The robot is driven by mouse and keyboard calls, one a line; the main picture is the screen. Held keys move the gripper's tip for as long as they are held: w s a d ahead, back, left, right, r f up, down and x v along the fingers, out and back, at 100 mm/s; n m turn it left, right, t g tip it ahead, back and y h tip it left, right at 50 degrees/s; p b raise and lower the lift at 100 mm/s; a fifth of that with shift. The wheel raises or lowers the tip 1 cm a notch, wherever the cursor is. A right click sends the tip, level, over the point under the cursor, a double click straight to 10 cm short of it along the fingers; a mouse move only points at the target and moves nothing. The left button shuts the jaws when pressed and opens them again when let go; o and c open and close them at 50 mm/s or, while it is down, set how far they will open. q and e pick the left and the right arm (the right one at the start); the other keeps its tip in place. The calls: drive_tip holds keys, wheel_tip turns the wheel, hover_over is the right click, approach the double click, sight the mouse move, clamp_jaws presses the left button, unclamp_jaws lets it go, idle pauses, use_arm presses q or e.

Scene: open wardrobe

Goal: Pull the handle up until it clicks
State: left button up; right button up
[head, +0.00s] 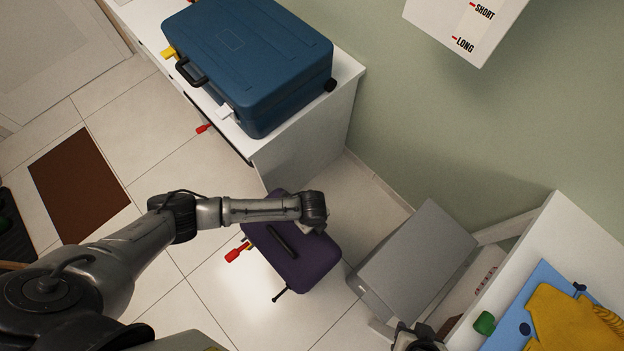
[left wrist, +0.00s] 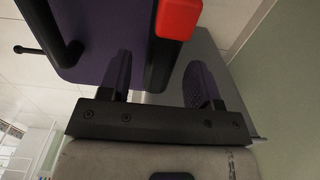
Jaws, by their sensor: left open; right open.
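A purple suitcase (head: 310,262) stands on the tiled floor below my left arm. It has a black grip (head: 281,240) on its upper face and a red piece (head: 237,254) at its left side. In the left wrist view, the purple case (left wrist: 105,30) fills the upper left. A dark bar (left wrist: 165,62) with a red end (left wrist: 178,18) lies between the spread fingers of my left gripper (left wrist: 160,72); I cannot tell whether they touch it. In the head view my left wrist hides its fingers. My right gripper (head: 418,338) is at the bottom edge, partly cut off, away from the purple suitcase.
A blue suitcase (head: 250,60) lies on a white cabinet (head: 300,160) at the top. A grey box (head: 415,262) stands right of the purple suitcase. A white shelf (head: 525,250) with yellow cloth (head: 570,318) is at the right. A brown mat (head: 78,185) lies left. Floor left of the purple suitcase is clear.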

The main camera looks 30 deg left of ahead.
use_arm(q)
drive_tip(key=shift+f, duration=0.65)
drive_tip(key=shift+c, duration=0.4)
clamp_jaws()
